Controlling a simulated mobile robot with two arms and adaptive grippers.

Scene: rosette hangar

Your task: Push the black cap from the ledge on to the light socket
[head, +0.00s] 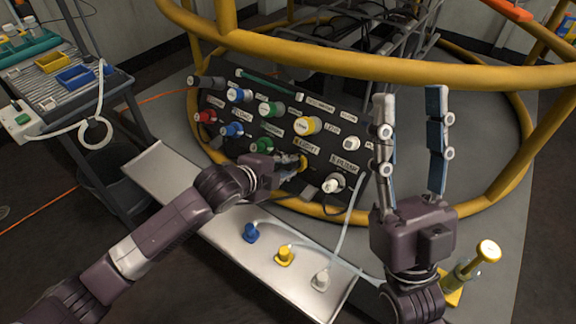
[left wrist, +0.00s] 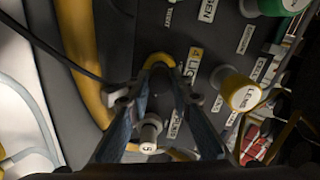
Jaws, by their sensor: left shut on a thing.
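The light socket (head: 303,161) is a yellow ring in the lower part of the dark panel, beside the label "4 LIGHT". It also shows in the left wrist view (left wrist: 158,59), just beyond the fingertips. My left gripper (head: 287,168) is at this socket, shut on a dark thing that looks like the black cap (left wrist: 160,84). The fingers and shadow hide most of the cap, and I cannot tell whether it touches the ring. No black cap shows on the silver ledge (head: 215,232). My right gripper (head: 410,97) is open and empty, fingers up, right of the panel.
Blue (head: 250,232), yellow (head: 285,256) and white (head: 321,279) caps stand on the ledge. A white plug with a hose (head: 333,184) sits right of the light socket. A thick yellow rail (head: 380,68) crosses above the panel (head: 225,105), which carries several coloured caps.

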